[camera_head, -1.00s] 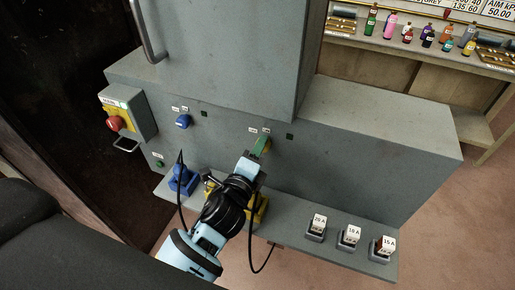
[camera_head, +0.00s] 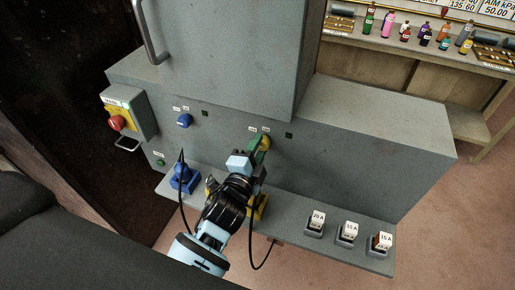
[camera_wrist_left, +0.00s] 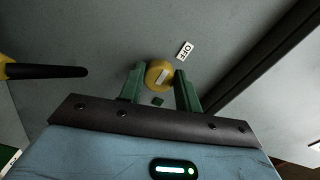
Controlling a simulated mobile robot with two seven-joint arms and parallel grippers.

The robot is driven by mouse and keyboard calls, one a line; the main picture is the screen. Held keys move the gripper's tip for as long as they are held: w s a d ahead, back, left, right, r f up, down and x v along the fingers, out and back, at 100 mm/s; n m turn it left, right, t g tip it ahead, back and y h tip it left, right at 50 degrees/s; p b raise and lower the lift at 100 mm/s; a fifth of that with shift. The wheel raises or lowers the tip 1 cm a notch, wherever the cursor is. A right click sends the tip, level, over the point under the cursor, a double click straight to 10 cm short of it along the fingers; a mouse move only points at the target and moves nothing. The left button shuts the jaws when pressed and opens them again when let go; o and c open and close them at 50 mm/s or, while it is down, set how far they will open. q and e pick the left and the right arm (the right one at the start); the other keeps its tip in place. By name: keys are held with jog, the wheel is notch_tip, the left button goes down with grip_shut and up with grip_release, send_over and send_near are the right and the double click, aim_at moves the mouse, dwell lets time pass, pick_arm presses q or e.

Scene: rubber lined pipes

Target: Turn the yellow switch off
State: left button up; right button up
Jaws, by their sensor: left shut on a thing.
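The yellow switch (camera_head: 266,143) is a round knob on the front of the grey cabinet, partly hidden by my gripper in the head view. In the left wrist view the yellow switch (camera_wrist_left: 160,74) shows between the two green fingers, with a pale bar across its face. My left gripper (camera_head: 258,147) is shut on the switch; its fingers (camera_wrist_left: 160,90) lie on either side of the knob. A small white label beside the knob (camera_wrist_left: 186,50) seems to read OFF. My right gripper is not in view.
A blue switch (camera_head: 183,121) and a red emergency button (camera_head: 117,123) are further left on the cabinet. Below, a ledge (camera_head: 290,232) holds a blue socket (camera_head: 184,179), a yellow one (camera_head: 258,206) behind my arm, and three labelled blocks. Bottles stand on a far shelf.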

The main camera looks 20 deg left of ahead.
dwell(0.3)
pick_arm(q)
jog(key=o, duration=1)
jog(key=shift+c, duration=0.2)
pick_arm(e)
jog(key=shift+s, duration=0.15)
pick_arm(q)
jog(key=s, duration=0.8)
jog(key=shift+b, duration=0.3)
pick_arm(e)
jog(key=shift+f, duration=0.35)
pick_arm(q)
jog(key=shift+w+a, duration=0.1)
